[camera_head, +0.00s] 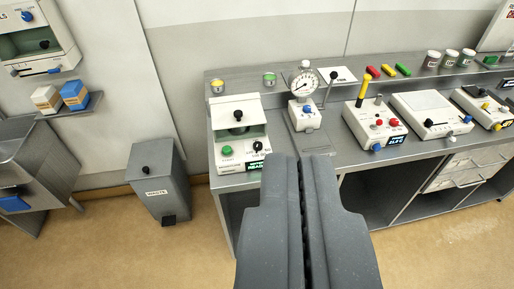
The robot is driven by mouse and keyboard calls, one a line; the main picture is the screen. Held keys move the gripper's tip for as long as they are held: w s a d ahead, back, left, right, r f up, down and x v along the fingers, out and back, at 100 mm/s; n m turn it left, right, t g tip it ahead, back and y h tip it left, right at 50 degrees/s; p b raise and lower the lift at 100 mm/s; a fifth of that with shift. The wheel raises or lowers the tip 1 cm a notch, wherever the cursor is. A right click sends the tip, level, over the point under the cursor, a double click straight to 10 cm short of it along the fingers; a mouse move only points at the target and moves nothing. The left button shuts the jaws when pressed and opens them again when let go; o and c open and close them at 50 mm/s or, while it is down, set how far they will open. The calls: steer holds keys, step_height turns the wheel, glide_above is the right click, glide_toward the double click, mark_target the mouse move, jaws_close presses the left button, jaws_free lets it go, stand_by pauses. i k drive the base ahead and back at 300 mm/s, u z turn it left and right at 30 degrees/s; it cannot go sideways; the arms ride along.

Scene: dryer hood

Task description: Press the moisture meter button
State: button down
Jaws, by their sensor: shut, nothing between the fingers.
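The moisture meter (240,117) is a white box at the left end of the grey bench, with a black knob in its upper opening. Its lower front carries a green button (227,150), a black knob to the right and a small lit green display. Small lettering under the button seems to read "moisture". My gripper (303,158) is shut and empty, pointing toward the bench. In the picture its tips are to the right of the meter and apart from the green button. They overlap the bench's front edge, and the distance in depth is hard to tell.
A gauge stand with a lever (305,112) stands right of the meter. Several instruments with coloured buttons, including a white box with red buttons (374,122), continue along the bench (330,150). A grey waste bin (160,180) stands left on the floor, with open floor between.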

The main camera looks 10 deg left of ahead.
mark_target(226, 150)
steer(key=z, duration=0.1)
steer(key=i, duration=1)
steer(key=u, duration=0.05)
